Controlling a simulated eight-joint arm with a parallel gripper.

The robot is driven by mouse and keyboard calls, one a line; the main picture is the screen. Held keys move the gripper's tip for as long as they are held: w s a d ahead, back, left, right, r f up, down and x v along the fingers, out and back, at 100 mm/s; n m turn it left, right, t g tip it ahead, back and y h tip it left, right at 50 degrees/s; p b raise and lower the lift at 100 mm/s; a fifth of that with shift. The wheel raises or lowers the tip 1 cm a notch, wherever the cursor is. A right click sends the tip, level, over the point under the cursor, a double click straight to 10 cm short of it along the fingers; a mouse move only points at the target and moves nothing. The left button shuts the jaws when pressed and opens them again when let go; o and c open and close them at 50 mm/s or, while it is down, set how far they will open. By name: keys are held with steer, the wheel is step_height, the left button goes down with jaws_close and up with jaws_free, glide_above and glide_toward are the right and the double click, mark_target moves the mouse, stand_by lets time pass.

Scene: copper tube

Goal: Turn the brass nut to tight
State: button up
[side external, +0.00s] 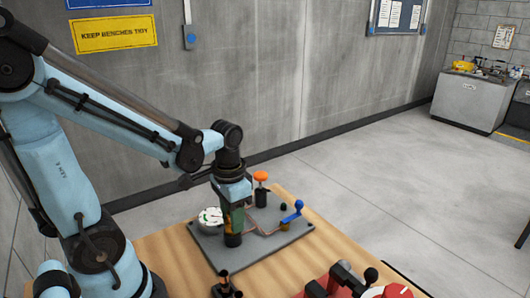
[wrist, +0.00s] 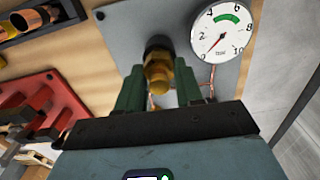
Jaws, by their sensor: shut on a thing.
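The brass nut (wrist: 157,76) shows in the wrist view between the two green fingers of my gripper (wrist: 158,88), which is shut on it. A dark round fitting sits just beyond the nut. In the side view my gripper (side external: 234,222) points down at the grey plate (side external: 270,252) and hides the nut. A white round gauge (wrist: 222,31) with a green band is on the plate to the right of the nut. Its red needle points to the lower left, near the low end of the scale. The gauge (side external: 210,217) is partly behind my gripper in the side view.
Thin copper tube (wrist: 211,78) runs along the plate. An orange knob (side external: 261,176) and a blue-handled lever (side external: 292,212) stand on the plate. A dark tray (wrist: 38,25) with copper pieces and a red tool base (wrist: 65,93) are on the left in the wrist view.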

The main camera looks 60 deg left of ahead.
steer(key=m, duration=0.5)
steer(key=shift+d+m, duration=0.1)
steer(key=shift+m, duration=2.5)
steer(key=o, duration=1)
steer(key=shift+o, duration=0.2)
steer(key=shift+r, duration=0.1)
step_height(320, 180, up, 12)
